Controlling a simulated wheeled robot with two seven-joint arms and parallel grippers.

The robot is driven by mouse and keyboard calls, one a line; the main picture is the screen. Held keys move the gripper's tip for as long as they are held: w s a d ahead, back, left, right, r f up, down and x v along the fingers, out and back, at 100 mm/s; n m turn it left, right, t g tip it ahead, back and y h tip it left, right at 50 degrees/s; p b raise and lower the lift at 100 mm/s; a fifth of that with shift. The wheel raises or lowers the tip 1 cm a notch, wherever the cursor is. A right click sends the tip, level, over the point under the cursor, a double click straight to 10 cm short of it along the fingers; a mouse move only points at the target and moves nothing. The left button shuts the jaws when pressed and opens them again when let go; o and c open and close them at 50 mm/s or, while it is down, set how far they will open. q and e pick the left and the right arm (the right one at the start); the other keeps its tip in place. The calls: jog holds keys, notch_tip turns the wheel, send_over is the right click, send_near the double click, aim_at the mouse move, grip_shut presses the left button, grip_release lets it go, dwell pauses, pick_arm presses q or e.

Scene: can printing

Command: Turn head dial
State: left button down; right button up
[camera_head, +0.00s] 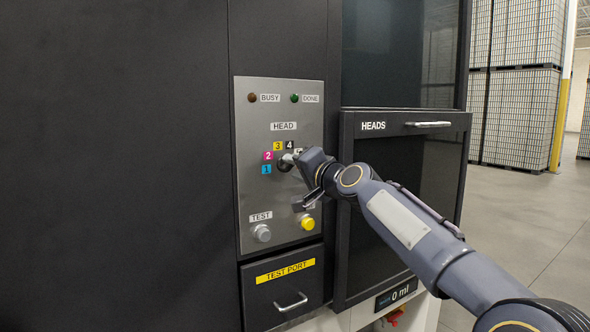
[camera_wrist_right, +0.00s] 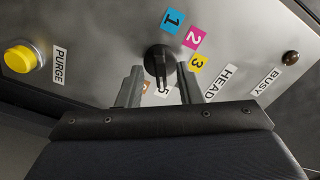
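The head dial is a black knob with a raised grip bar, on the grey panel (camera_head: 250,200) under the HEAD label (camera_head: 283,126). It shows in the head view (camera_head: 285,163) and the right wrist view (camera_wrist_right: 157,62). Numbered coloured labels ring it: cyan 1 (camera_wrist_right: 173,20), magenta 2 (camera_wrist_right: 194,37), yellow 3 (camera_wrist_right: 197,63) and others partly hidden. My right gripper (camera_head: 297,160) is at the dial. In the wrist view its fingers (camera_wrist_right: 160,80) are apart, one each side of the grip bar, with gaps visible. I cannot tell which number the dial points to. My left gripper is out of view.
Below the dial are a grey TEST button (camera_head: 262,233) and a yellow PURGE button (camera_head: 307,223). BUSY (camera_head: 252,98) and DONE (camera_head: 294,98) lamps look unlit. A TEST PORT drawer (camera_head: 290,285) is below; a HEADS door (camera_head: 405,124) is right. Open floor lies at right.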

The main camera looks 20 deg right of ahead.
jog(key=s+d+b, duration=0.1)
jog(key=s+b, duration=0.1)
jog(key=s, duration=0.5)
jog(key=shift+s+b, duration=0.2)
jog(key=shift+b, duration=0.1)
jog(key=s+a+f+n+g, duration=0.3)
jog(key=s+a+f+g, duration=0.1)
jog(key=s+f, duration=0.7)
jog(key=s+a+f+n+g, duration=0.3)
jog(key=s+f, duration=0.8)
jog(key=f, duration=0.4)
jog(key=s+a+f+n+g+y, duration=0.1)
jog(key=s+a+f+g, duration=0.4)
jog(key=s+f, duration=0.6)
notch_tip(320, 180, down, 3)
jog(key=shift+f+n, duration=0.1)
jog(key=shift+n, duration=0.8)
